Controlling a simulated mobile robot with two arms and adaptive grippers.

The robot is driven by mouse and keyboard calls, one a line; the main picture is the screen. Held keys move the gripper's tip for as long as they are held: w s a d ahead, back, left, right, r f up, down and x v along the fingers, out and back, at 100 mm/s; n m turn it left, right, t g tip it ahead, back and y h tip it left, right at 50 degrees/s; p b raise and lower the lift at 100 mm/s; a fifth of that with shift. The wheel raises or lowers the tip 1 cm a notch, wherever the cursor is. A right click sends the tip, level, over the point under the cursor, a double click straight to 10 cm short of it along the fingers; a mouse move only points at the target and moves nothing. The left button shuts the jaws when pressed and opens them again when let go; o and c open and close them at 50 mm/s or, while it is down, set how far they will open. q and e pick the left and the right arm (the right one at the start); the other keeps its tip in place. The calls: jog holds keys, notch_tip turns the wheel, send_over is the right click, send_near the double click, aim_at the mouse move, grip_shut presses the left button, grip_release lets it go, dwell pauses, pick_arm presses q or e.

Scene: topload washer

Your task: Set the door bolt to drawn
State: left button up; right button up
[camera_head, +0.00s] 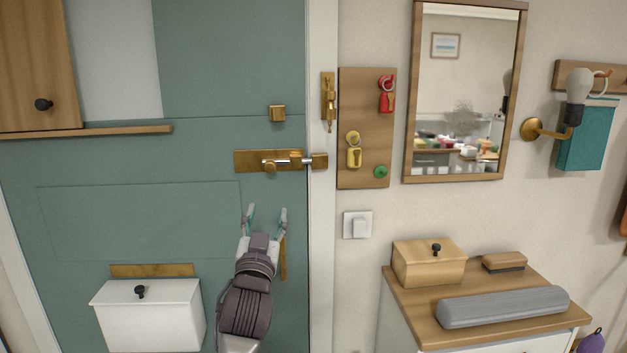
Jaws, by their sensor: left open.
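The door bolt (289,162) is a silver rod with a round brass knob (270,166) on a brass plate (246,161), fixed to the teal door. The rod reaches right, into the brass keeper (320,161) on the white frame. My left gripper (266,208) is in front of the door, below the bolt and apart from it. Its two fingers point up and are spread, with nothing between them. My right gripper is out of view.
A brass hook piece (328,100) sits on the frame above the keeper. A key board (364,128), light switch (358,225) and mirror (465,95) are to the right. A white box (150,315) is at lower left, and a wooden-topped cabinet (400,296) at lower right.

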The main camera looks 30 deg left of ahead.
aim_at(269, 170)
pick_arm(q)
jog(key=p+x, duration=0.1)
jog(key=x, duration=0.3)
jog(key=r+p+x, duration=0.1)
jog(key=x, duration=0.3)
jog(key=s+r+p+x, duration=0.1)
jog(key=x, duration=0.3)
jog(key=shift+w+a+r, duration=0.1)
jog(key=shift+a+r, duration=0.2)
jog(key=shift+r, duration=0.05)
jog(key=shift+w+a+r, duration=0.2)
jog(key=shift+w+a, duration=0.05)
jog(key=shift+w, duration=0.3)
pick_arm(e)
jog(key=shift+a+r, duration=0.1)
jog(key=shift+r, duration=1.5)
pick_arm(q)
jog(key=shift+c, duration=0.4)
grip_shut()
